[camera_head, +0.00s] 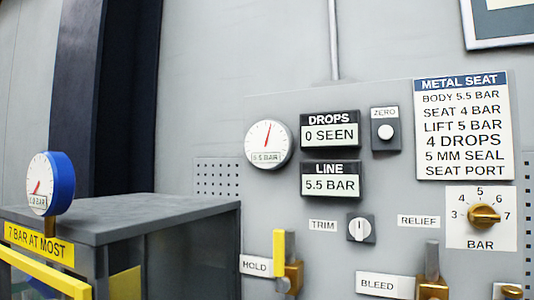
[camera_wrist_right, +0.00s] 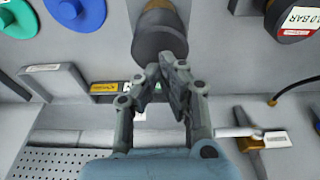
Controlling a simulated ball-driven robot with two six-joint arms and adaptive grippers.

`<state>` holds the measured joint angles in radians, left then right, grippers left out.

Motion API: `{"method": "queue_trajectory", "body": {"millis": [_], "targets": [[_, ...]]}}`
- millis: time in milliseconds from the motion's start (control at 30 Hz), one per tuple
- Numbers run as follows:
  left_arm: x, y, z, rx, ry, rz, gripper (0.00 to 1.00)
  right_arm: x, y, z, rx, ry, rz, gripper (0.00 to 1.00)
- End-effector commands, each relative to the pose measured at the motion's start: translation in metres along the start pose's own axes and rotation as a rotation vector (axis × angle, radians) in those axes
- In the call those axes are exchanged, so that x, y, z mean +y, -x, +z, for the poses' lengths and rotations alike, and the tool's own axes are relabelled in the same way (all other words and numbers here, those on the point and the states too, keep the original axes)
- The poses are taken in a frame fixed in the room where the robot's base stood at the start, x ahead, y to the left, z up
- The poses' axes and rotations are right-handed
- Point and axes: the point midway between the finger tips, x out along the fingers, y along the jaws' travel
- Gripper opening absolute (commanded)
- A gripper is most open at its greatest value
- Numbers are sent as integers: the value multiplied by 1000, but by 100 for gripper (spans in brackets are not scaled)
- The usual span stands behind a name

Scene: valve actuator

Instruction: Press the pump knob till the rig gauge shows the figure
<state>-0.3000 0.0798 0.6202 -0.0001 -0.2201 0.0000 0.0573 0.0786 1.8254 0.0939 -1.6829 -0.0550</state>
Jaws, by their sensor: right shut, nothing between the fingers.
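In the head view a round white gauge (camera_head: 268,144) on the panel has a red needle pointing nearly straight up and reads 5.5 BAR. A blue-rimmed gauge (camera_head: 48,184) at the left has its needle low; its small figure looks like 1.0 BAR. I cannot tell which is the rig gauge by label. In the right wrist view my right gripper (camera_wrist_right: 172,72) is shut and empty. Its fingertips are just below a thick dark round knob (camera_wrist_right: 158,35), perhaps the pump knob; I cannot tell whether they touch. My left gripper is in neither view.
The LINE display (camera_head: 331,185) reads 5.5 BAR and the DROPS display (camera_head: 330,134) 0 SEEN. A METAL SEAT card (camera_head: 463,126) hangs at the right above a brass RELIEF dial (camera_head: 484,216). The HOLD lever (camera_head: 280,250) is yellow. A grey cabinet (camera_head: 140,215) stands left.

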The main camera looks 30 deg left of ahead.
Motion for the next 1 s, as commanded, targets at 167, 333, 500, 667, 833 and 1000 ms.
{"method": "queue_trajectory", "body": {"millis": [167,333,500,667,833,1000], "targets": [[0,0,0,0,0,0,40,0,0,0,0,0,0,0],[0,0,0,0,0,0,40,0,0,0,0,0,0,0],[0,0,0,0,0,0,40,0,0,0,0,0,0,0],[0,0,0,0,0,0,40,0,7,-2,2,0,0,0],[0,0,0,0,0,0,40,0,25,-6,3,1,0,0],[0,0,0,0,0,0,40,0,42,-9,2,1,0,0]]}}
